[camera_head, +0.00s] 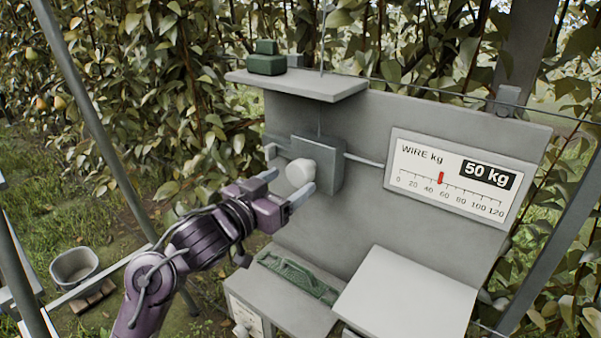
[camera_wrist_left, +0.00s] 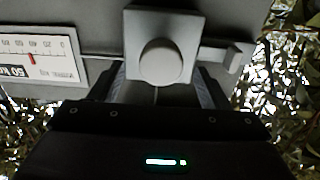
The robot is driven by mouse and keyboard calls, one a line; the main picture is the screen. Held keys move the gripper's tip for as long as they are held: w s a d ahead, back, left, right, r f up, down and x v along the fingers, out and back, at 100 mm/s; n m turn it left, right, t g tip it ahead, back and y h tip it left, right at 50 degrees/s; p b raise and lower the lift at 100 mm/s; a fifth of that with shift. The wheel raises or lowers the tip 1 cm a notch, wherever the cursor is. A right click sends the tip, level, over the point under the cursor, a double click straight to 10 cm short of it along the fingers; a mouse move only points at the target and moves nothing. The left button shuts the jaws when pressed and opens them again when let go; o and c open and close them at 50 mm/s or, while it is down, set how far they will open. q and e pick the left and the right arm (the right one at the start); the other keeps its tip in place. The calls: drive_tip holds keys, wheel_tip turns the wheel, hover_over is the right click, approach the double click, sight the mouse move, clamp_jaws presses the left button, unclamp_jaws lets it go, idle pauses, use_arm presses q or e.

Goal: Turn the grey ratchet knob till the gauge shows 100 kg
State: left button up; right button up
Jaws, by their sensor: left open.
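The light grey ratchet knob (camera_head: 300,172) sticks out of a darker grey box (camera_head: 325,160) on the upright grey panel. The gauge (camera_head: 451,178), marked WIRE kg, is to its right; its label reads 50 kg and the red pointer (camera_head: 441,178) stands near 50. My left gripper (camera_head: 282,184) is open, with one finger on each side of the knob in the head view. In the left wrist view the knob (camera_wrist_left: 161,62) lies between the two fingers (camera_wrist_left: 160,88). I cannot tell whether either finger touches it. My right gripper does not show.
A small shelf (camera_head: 297,86) with a green block (camera_head: 266,60) is above the knob. Below are a green mesh tray (camera_head: 297,277) and a pale flat panel (camera_head: 405,298). A grey bucket (camera_head: 73,265) stands low at the left. Posts, wires and foliage surround the panel.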

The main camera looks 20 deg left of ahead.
sight(295, 177)
use_arm(q)
drive_tip(key=x, duration=0.4)
drive_tip(key=shift+w+a+p, duration=0.1)
drive_tip(key=shift+p, duration=0.25)
drive_tip(key=shift+w+f, duration=0.1)
drive_tip(key=shift+w, duration=0.2)
drive_tip(key=shift+c, duration=0.3)
drive_tip(key=c, duration=0.9)
